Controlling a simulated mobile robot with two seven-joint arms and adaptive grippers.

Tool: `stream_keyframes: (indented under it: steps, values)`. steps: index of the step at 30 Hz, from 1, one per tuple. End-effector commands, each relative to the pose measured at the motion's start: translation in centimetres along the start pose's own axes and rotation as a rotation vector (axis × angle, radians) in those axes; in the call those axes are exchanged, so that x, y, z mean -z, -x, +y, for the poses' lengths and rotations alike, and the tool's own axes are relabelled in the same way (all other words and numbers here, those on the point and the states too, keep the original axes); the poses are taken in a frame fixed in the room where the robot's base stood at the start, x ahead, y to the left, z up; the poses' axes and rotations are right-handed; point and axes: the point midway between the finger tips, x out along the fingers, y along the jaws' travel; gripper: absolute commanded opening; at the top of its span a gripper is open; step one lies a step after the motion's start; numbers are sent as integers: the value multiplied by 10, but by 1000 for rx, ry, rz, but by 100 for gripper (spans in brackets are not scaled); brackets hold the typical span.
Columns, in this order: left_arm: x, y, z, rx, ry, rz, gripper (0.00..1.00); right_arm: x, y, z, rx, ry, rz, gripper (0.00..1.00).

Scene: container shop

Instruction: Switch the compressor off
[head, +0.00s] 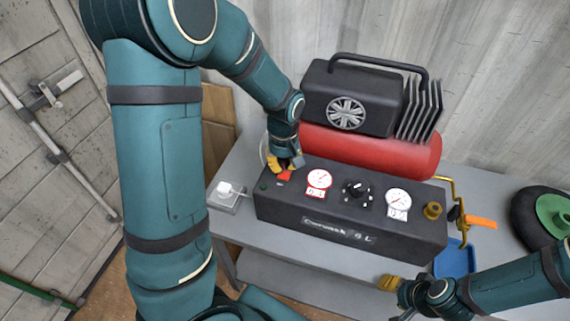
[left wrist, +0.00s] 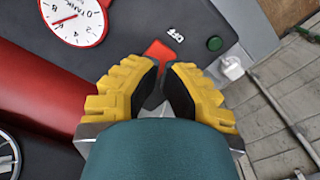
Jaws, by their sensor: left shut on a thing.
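The compressor has a black motor housing, a red tank (head: 375,155) and a black control panel (head: 345,238) on a grey bench. At the panel's left end is a red switch (head: 285,176). In the left wrist view the red switch (left wrist: 158,52) sits by a white "OFF" label (left wrist: 175,35) and a dark green lamp (left wrist: 214,44). My left gripper (head: 285,163) has its yellow fingers down at the switch. In the left wrist view the gripper (left wrist: 160,85) is shut on the switch, partly hiding it. My right gripper (head: 400,296) is low at the front right, away from the panel.
Two white gauges (head: 319,179) (head: 397,198) and a black knob (head: 357,191) are on the panel. A white plug (head: 228,190) is left of it. An orange-handled valve (head: 480,221), blue tray (head: 455,262) and black-green wheel (head: 552,213) are at right.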

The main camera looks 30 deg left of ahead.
Motion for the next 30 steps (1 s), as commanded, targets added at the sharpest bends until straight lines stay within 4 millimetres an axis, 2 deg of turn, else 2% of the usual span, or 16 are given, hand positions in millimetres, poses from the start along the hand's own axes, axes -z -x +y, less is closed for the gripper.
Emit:
stream_keyframes:
  steps: [1,15,30]
  values:
    - [0,7,0,0,0,0,0,1,6,-2,0,0,0,47]
    - [0,40,0,0,1,0,0,4,31,-12,0,0,0,47]
    - [0,41,0,0,0,0,0,4,32,-12,0,0,0,47]
